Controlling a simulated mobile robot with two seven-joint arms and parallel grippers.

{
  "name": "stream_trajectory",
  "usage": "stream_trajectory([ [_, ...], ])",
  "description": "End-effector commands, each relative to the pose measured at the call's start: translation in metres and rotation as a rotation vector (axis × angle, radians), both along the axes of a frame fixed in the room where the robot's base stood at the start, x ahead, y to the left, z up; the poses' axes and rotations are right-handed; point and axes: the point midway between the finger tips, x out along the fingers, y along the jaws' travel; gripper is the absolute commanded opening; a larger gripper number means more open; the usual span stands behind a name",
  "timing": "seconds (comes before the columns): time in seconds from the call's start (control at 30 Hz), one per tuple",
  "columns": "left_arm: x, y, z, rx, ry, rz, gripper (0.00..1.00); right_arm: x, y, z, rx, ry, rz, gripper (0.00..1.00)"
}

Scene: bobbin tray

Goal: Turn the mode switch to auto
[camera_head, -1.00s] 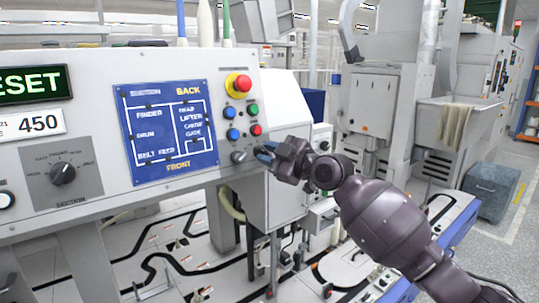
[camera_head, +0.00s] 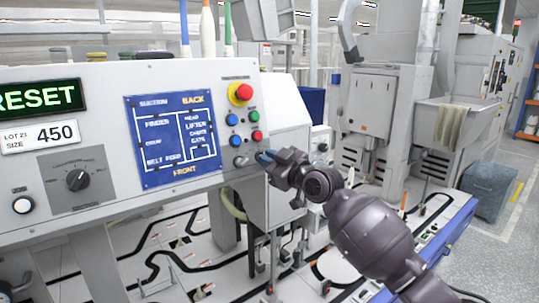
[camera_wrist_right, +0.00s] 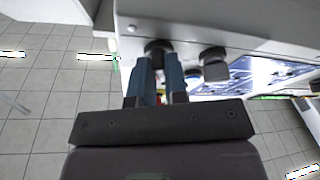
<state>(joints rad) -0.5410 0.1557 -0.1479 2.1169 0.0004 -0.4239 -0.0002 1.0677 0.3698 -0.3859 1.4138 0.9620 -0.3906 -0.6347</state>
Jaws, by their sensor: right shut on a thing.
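The sloped control panel (camera_head: 105,80) fills the left of the head view. My right gripper (camera_head: 267,157) is at the panel's lower right corner, its blue fingertips against the face. In the right wrist view its fingers (camera_wrist_right: 159,72) are closed around a dark round knob, the mode switch (camera_wrist_right: 157,46). The fingers hide this switch in the head view, so its setting and label cannot be read. A grey knob (camera_head: 240,161) sits just left of the fingers, apart from them; it also shows in the right wrist view (camera_wrist_right: 214,65). My left gripper is not in view.
A red emergency button (camera_head: 241,92) and several blue, green and red buttons sit above the gripper. A black section dial (camera_head: 77,180) is further left. A blue diagram plate (camera_head: 172,138) lies between. A grey machine (camera_head: 375,100) stands behind at the right.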

Motion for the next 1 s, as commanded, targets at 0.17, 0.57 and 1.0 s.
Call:
stream_trajectory([
  [0.17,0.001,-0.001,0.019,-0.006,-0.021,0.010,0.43,-0.003,0.002,0.009,0.132,0.093,-0.040,0.00],
  [0.57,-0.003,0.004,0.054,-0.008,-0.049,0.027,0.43,-0.004,0.004,0.008,0.430,0.314,-0.132,0.00],
  [1.0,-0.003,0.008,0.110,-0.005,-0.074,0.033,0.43,-0.005,0.007,0.005,0.741,0.548,-0.228,0.00],
])
